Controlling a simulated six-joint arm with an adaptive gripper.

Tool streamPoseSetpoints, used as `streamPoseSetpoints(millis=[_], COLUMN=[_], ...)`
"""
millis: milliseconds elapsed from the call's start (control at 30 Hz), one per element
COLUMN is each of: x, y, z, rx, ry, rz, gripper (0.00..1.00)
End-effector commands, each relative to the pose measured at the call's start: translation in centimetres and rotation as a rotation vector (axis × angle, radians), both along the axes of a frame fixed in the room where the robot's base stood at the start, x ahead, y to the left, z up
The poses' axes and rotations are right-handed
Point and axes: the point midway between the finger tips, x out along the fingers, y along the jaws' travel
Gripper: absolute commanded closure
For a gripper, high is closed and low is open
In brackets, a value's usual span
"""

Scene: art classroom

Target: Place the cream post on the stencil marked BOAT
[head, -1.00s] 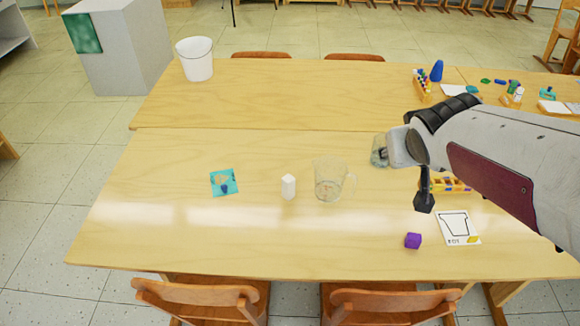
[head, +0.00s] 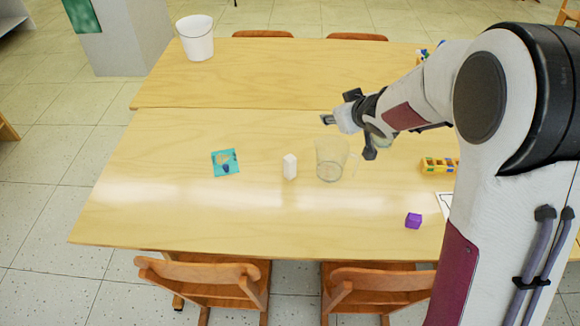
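The cream post (head: 290,167) stands upright on the near table, left of a clear pitcher. A white stencil card (head: 444,203) lies at the right, mostly hidden behind my arm; only its left edge shows. Its outline and lettering are hidden now; the earlier view shows a dark outline, its lettering too small to read surely. My gripper (head: 327,119) is above the table, beyond and to the right of the post, pointing left. It is apart from the post and nothing shows held in it. Whether its fingers are open or shut is unclear.
The clear pitcher (head: 331,160) stands just right of the post. A teal picture card (head: 225,162) lies left. A white bucket (head: 196,39) stands on the far table. The left front is clear.

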Motion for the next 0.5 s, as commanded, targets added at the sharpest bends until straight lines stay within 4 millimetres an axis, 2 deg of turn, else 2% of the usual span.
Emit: streamPoseSetpoints(millis=[33,200,500], x=[0.5,1.6,1.9], y=[0.8,3.5,8.3], z=[-1.2,-4.4,-10.3], rx=[0.009,0.049,0.135], ry=[0.005,0.016,0.059], rz=[0.024,0.113,0.267], gripper=[0.58,0.58,0.58])
